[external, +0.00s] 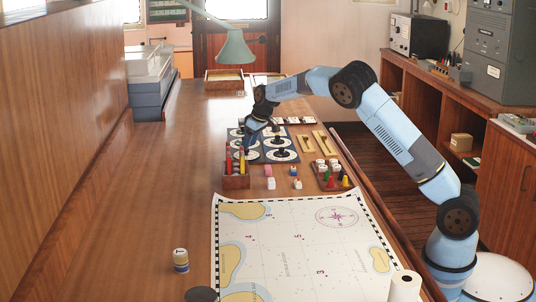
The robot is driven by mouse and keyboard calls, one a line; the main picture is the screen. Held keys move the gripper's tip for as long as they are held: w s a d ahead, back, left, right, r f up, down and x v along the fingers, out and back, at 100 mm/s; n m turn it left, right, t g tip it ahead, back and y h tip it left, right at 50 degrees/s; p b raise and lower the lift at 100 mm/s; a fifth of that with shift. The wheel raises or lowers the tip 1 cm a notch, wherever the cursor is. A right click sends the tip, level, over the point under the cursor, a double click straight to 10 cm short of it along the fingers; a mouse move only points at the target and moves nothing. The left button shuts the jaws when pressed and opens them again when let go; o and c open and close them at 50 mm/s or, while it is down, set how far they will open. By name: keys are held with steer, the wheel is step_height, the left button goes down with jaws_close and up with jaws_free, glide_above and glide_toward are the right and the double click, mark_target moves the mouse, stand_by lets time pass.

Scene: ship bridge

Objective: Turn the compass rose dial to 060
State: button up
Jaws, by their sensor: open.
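A blue panel (263,149) lies on the long wooden table and carries several round white-rimmed dials with dark knobs. A front right dial (281,156) shows clearly. The markings are too small to read, so I cannot tell which one is the compass rose dial or what it points to. My gripper (247,142) is open and points down over the left part of the panel. My gripper and wrist hide part of the dials there. I cannot tell whether the fingers are around a knob or only above it.
A wooden box of coloured pencils (237,180) stands close to the panel's front left. Brass-coloured bars (314,144) lie to its right, and a tray of coloured pieces (331,177) is at front right. A chart (290,255) covers the near table. A green lamp (235,48) hangs beyond.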

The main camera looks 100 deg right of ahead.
mark_target(246, 152)
steer(key=shift+x, duration=1.15)
steer(key=shift+c, duration=0.2)
jaws_close()
